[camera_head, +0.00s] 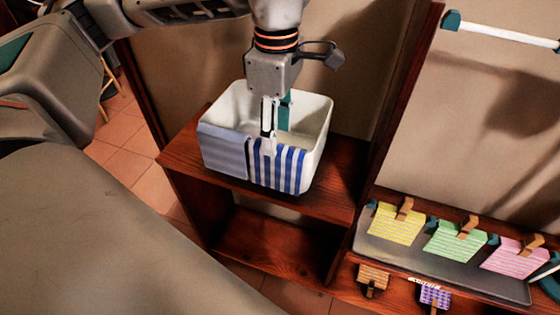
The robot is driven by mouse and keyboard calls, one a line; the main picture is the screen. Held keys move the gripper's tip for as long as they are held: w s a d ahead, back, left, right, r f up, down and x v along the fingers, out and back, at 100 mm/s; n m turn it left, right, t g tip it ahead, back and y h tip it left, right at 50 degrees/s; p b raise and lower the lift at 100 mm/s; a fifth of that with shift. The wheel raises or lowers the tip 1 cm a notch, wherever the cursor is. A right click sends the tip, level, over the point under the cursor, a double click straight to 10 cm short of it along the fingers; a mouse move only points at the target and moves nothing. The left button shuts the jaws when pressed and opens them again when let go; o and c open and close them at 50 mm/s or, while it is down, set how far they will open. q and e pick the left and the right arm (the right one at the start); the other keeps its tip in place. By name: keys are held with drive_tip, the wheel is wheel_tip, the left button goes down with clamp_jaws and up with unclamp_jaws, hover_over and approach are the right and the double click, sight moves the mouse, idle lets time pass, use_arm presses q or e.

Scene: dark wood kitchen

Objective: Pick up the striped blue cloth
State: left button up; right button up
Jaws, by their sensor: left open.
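The blue-and-white striped cloth (288,170) hangs over the front rim of a white bin (317,125), toward its right side. The bin stands on a dark wood shelf. My left gripper (275,140) points down over the bin's front rim, at the upper left part of the striped cloth. Its jaws are open. A pale tip shows against the cloth's top edge; whether it touches is unclear. The far finger is partly hidden. My right gripper is out of view.
A plain grey-blue cloth (222,149) hangs beside the striped one on the left. At right, yellow (395,224), green (455,239) and pink (514,255) cloths with clips lie on a grey tray (400,254). An upright wood panel (398,100) stands right of the bin.

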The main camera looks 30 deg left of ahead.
sight(278, 147)
use_arm(q)
drive_tip(key=f, duration=0.5)
drive_tip(key=shift+w+a+f, duration=0.15)
drive_tip(key=shift+w+a, duration=0.05)
drive_tip(key=shift+w, duration=0.15)
clamp_jaws()
